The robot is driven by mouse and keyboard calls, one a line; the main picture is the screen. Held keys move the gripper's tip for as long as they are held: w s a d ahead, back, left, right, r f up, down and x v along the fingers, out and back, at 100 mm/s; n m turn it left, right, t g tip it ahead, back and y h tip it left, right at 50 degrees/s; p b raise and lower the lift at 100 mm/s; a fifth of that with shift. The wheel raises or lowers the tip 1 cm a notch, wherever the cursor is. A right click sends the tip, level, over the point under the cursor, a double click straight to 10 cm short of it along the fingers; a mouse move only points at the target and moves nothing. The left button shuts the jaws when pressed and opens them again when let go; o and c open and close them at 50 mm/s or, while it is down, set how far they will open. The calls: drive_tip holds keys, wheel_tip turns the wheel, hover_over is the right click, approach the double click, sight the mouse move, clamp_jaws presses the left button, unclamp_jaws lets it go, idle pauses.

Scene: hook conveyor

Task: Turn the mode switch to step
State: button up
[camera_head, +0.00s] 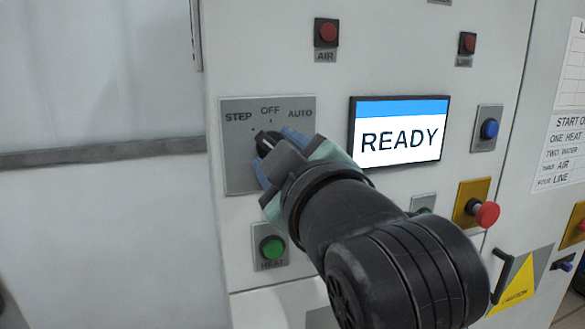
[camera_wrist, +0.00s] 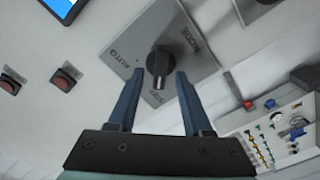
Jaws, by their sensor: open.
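The mode switch has a black knob (camera_head: 267,141) on a grey plate (camera_head: 237,178) marked STEP, OFF and AUTO. In the head view the knob's pale pointer line leans up and left, toward the STEP side. My gripper (camera_head: 279,154) is at the plate, partly hiding the knob and the plate's lower right. In the wrist view my gripper (camera_wrist: 159,75) is open, with one blue finger on each side of the knob (camera_wrist: 159,62). Gaps show between the knob and both fingertips. AUTO and MODE are readable there; the lettering below the knob is hard to read.
A READY screen (camera_head: 400,134) is right of the switch. A green HEAT button (camera_head: 272,247) sits below the plate, and a red AIR button (camera_head: 327,32) above. A blue button (camera_head: 489,129) and a red mushroom button (camera_head: 487,213) are farther right.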

drive_tip(key=b+v, duration=0.3)
drive_tip(key=v, duration=0.9)
drive_tip(key=shift+s, duration=0.1)
drive_tip(key=s+a+r+m+t+h, duration=0.3)
drive_tip(key=a+r+m+t+h, duration=0.15)
drive_tip(key=r+m+t, duration=0.65)
wheel_tip(320, 180, down, 23)
drive_tip(key=w+m+g+b, duration=0.1)
drive_tip(key=w+b, duration=0.1)
drive_tip(key=b, duration=1.9)
drive_tip(key=shift+r, duration=0.2)
